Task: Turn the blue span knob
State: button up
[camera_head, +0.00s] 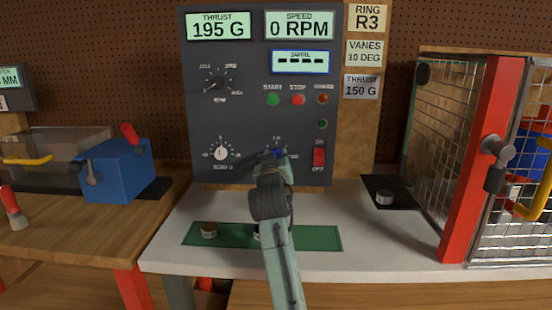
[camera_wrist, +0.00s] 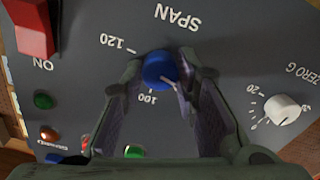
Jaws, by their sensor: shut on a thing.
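The blue span knob (camera_wrist: 160,69) is on the dark control panel (camera_wrist: 90,80), between the two fingers of my gripper (camera_wrist: 161,80) in the wrist view. The fingers are shut on the knob. The labels SPAN, 120 and 100 show around it, upside down in this view. In the head view a bit of the blue knob (camera_head: 277,153) shows at the end of my gripper (camera_head: 272,158). My arm comes up from the bottom and hides part of the dial. The thrust display (camera_head: 219,26) reads 195 G.
The white zero knob (camera_head: 221,153) is left of the span knob. The red ON/OFF switch (camera_head: 319,157) is close on the right. The speed display (camera_head: 299,25) reads 0 RPM. A green mat (camera_head: 310,238) lies on the bench below. A mesh cage (camera_head: 445,130) stands at right.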

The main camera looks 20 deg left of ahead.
grip_shut()
jog(key=shift+m, duration=1.1)
jog(key=o, duration=1)
grip_release()
jog(key=v, duration=1.2)
